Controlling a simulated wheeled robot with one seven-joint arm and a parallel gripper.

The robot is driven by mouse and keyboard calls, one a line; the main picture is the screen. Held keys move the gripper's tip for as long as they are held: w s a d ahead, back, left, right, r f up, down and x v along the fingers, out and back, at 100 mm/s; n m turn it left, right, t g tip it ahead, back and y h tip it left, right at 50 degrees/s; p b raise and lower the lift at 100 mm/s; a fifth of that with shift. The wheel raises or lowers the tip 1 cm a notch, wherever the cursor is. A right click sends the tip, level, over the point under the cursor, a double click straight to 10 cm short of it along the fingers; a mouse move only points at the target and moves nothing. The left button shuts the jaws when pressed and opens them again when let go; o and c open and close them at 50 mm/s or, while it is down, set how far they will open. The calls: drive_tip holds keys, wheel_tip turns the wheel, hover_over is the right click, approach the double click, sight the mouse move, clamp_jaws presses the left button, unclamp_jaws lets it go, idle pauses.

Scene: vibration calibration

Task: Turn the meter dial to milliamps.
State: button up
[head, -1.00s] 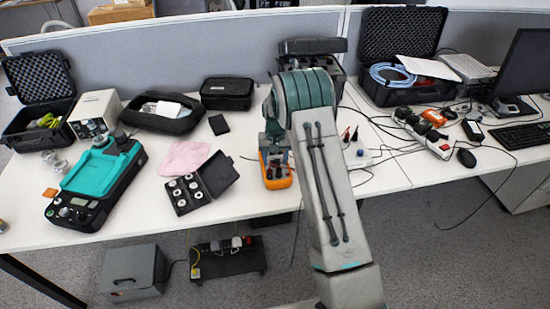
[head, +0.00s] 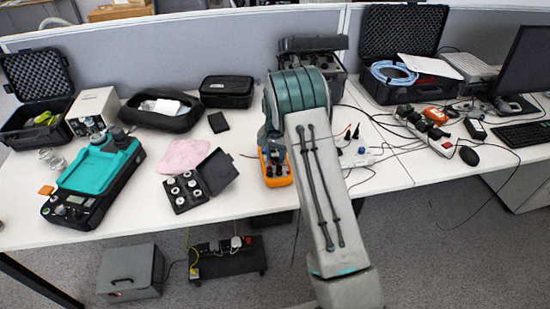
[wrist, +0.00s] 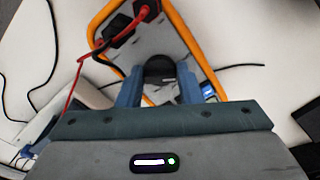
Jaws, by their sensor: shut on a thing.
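The orange-edged multimeter (head: 278,180) lies on the white table, partly hidden behind my arm in the head view. In the wrist view the meter (wrist: 188,32) fills the top middle, with a red plug and a black plug in its face. The black round dial (wrist: 159,70) sits between the two fingers of my gripper (wrist: 159,88). The fingers are shut on the dial. The dial's pointer and the scale marks cannot be read.
A red test lead (wrist: 72,88) and black cables run beside the meter. An open black case of weights (head: 187,190) lies to its left, with a pink cloth (head: 185,156) behind. A power strip (head: 428,135) lies to the right. The table's front edge is close to the meter.

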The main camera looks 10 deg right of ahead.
sight(275, 157)
drive_tip(key=shift+m+b, duration=0.35)
drive_tip(key=shift+m, duration=1.25)
drive_tip(key=o, duration=1)
drive_tip(key=shift+c, duration=0.2)
wheel_tip(275, 157, up, 14)
drive_tip(key=shift+b, duration=0.45)
